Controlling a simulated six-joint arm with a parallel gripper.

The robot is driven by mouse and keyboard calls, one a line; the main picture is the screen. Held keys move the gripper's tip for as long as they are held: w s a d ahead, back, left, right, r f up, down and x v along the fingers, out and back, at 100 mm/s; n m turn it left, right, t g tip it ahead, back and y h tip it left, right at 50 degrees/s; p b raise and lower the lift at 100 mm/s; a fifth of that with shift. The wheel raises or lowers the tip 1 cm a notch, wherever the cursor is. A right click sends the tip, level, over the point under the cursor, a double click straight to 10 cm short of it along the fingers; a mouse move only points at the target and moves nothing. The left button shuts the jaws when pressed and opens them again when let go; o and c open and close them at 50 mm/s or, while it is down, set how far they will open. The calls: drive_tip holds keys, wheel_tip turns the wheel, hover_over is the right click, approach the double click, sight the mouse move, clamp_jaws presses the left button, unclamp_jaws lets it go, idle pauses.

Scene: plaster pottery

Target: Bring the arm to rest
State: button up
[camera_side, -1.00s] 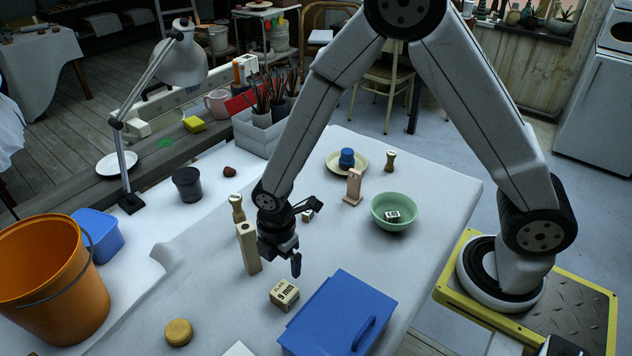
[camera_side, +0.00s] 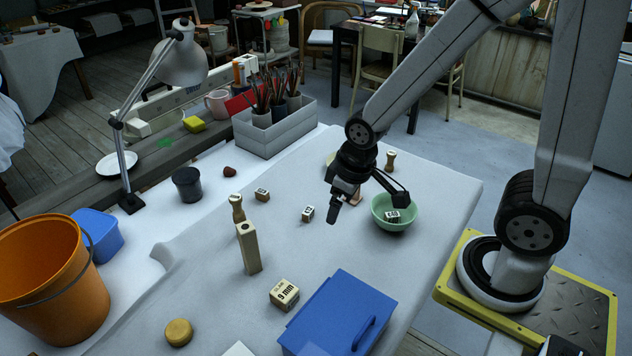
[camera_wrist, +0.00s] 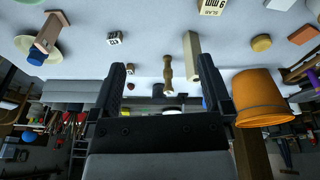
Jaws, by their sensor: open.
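My gripper (camera_side: 335,204) hangs above the white-covered table, left of the green bowl (camera_side: 383,222). In the wrist view my gripper (camera_wrist: 163,66) has its two black fingers well apart, with nothing held between them. A small labelled cube (camera_side: 308,213) lies on the table to the lower left of the gripper, and another small cube (camera_side: 262,195) lies farther left. The bowl holds one small labelled cube (camera_side: 394,215). My wrist hides most of the blue item and its dish behind it; both show in the wrist view, the blue item (camera_wrist: 37,58) on the pale dish (camera_wrist: 24,44).
A tall wooden block (camera_side: 249,248) and a turned wooden piece (camera_side: 237,208) stand left of the gripper. A 9 mm block (camera_side: 287,295) and a blue box (camera_side: 337,315) are at the front. An orange bucket (camera_side: 50,285) and lamp (camera_side: 180,62) stand at left.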

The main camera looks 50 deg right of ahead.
drive_tip(key=shift+s+d+r+m, duration=0.3)
drive_tip(key=shift+s+d+m, duration=0.25)
drive_tip(key=shift+m, duration=0.35)
idle(0.6)
